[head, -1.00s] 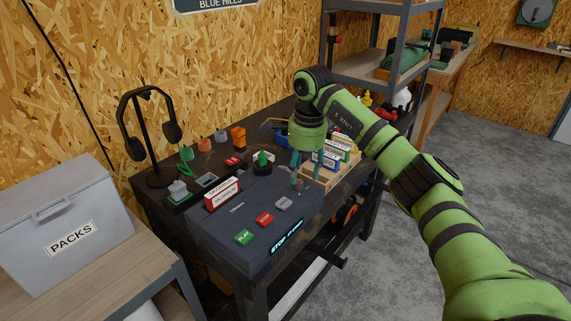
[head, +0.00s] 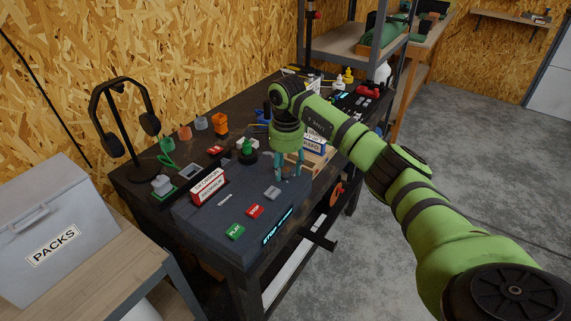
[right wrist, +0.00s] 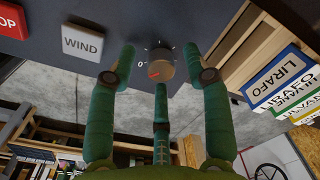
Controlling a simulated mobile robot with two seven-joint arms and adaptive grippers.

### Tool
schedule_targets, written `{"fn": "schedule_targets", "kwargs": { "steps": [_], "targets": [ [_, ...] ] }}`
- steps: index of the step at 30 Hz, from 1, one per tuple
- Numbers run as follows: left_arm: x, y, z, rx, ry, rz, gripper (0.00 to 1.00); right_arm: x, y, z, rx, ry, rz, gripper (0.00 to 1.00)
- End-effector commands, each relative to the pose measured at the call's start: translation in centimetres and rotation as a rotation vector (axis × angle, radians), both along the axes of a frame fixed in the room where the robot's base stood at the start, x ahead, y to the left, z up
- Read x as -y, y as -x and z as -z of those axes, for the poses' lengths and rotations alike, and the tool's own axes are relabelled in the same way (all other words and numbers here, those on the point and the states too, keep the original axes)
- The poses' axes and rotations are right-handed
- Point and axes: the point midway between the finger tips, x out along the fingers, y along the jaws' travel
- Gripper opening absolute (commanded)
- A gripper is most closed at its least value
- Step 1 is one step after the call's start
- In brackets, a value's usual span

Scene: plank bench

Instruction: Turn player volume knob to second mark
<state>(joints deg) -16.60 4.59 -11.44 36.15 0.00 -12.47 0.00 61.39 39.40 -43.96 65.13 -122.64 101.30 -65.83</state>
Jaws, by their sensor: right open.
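The player (head: 222,238) is a dark slab on the bench with a green PLAY, a red STOP and a grey WIND button (head: 272,193). Its volume knob (right wrist: 162,65) shows in the right wrist view as a small round brownish knob with a red pointer. The pointer is at the knob's lower left, near the printed 0; several light marks ring the knob. My right gripper (head: 290,177) is open over the player's right end, its green fingers spread around the knob without visible contact. In the head view the fingers hide the knob. My left gripper is out of view.
A wooden tray (head: 312,166) of labelled cases stands close to the right of my gripper. The WIND button (right wrist: 82,43) is close on the other side.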

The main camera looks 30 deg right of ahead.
Motion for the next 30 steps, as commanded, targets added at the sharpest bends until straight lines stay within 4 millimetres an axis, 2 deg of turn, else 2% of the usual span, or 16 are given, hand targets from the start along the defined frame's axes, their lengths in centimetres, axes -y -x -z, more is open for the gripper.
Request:
{"fn": "schedule_targets", "kwargs": {
  "steps": [3, 5, 6, 7, 13, 20, 30],
  "targets": [
    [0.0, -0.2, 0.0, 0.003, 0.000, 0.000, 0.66, 0.0, 0.0, 0.0, 0.000, 0.000, 0.000, 0.50],
    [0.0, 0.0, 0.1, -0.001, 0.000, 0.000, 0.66, 0.0, 0.0, 0.0, 0.000, 0.000, 0.000, 0.26],
    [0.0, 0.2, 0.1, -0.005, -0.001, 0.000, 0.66, 0.0, 0.0, 0.0, 0.000, -0.001, 0.000, 0.10],
    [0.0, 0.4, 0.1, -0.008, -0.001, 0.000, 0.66, 0.0, 0.0, 0.0, 0.000, -0.001, -0.001, 0.00],
    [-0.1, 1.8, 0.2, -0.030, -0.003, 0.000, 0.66, -0.1, 0.0, 0.0, 0.000, -0.001, 0.000, 0.00],
    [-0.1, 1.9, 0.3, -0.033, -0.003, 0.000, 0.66, -0.1, 0.0, 0.0, 0.000, -0.001, 0.037, 0.00],
    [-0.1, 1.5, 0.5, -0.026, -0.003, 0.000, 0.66, -0.1, -0.1, 0.0, 0.000, -0.003, 0.260, 0.00]
  ]
}}
